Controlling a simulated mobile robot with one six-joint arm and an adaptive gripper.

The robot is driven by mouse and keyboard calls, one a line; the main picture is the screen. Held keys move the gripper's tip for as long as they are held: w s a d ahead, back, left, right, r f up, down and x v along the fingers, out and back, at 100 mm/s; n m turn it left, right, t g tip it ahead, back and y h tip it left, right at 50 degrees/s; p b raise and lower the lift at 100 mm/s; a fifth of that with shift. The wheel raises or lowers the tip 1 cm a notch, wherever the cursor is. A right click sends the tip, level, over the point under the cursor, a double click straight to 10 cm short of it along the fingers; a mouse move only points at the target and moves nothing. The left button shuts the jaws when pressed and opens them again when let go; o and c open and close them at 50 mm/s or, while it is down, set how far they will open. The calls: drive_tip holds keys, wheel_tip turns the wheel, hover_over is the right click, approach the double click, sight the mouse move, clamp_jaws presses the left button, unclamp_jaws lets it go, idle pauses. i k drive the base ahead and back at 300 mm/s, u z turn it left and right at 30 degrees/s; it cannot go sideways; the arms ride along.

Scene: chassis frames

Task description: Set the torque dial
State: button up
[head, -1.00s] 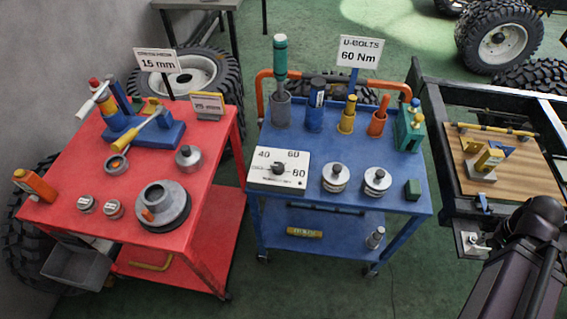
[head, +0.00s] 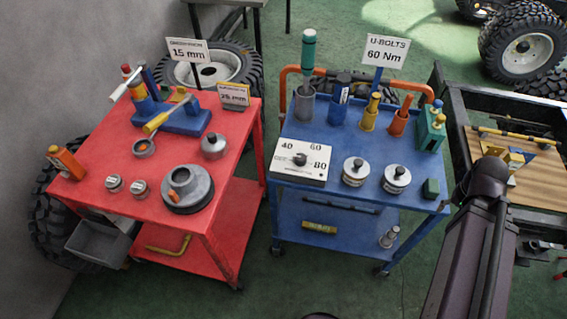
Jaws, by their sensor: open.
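The torque dial (head: 300,161) is a white plate with a black knob (head: 300,159) in its middle. It lies at the front left of the blue cart's top (head: 335,143). Its face carries 40 at upper left, 60 at top and 80 at right. The knob's exact setting is too small to tell. A sign (head: 386,50) standing at the back of the blue cart reads "U-BOLTS 60 Nm". My arm shows at lower right, in front of the frame; my gripper is not in view.
Two lidded metal tins (head: 355,171) stand right of the dial. Behind it stand a green-handled tool in a grey cup (head: 304,104) and several coloured holders. A red cart (head: 100,155) with tools stands at left. A wooden board (head: 540,180) lies at right.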

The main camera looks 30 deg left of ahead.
sight(300, 159)
drive_tip(key=u, duration=1.3)
drive_tip(key=k, duration=0.95)
drive_tip(key=i, duration=0.65)
